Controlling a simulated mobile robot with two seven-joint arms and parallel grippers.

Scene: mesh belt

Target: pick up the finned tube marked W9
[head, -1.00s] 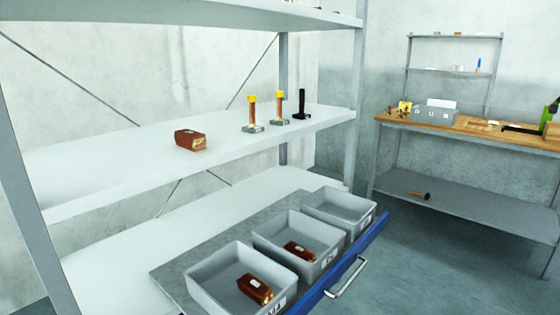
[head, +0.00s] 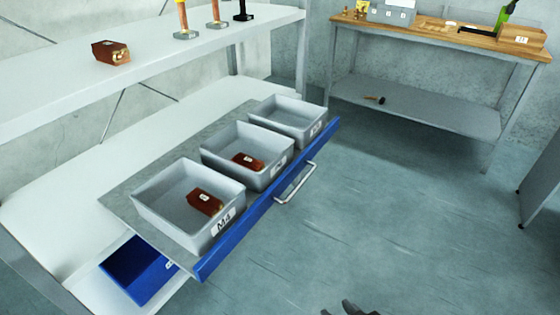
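Three brown finned blocks that may be finned tubes show in the head view. One (head: 111,52) lies on the middle shelf at the left. One (head: 205,202) lies in the nearest grey bin, and one (head: 248,161) lies in the middle bin. Each has a small pale label too small to read, so I cannot tell which is marked W9. Dark tips of what looks like my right gripper (head: 350,309) show at the bottom edge, well away from all the blocks and cut off by the frame. My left gripper is not in view.
Three grey bins stand on a pulled-out blue-fronted drawer (head: 232,243) with a metal handle (head: 296,184); the nearest bin (head: 150,207) reads M4. A blue container (head: 138,270) sits below. A wooden-topped workbench (head: 430,32) stands at the back right. The floor (head: 400,210) between is clear.

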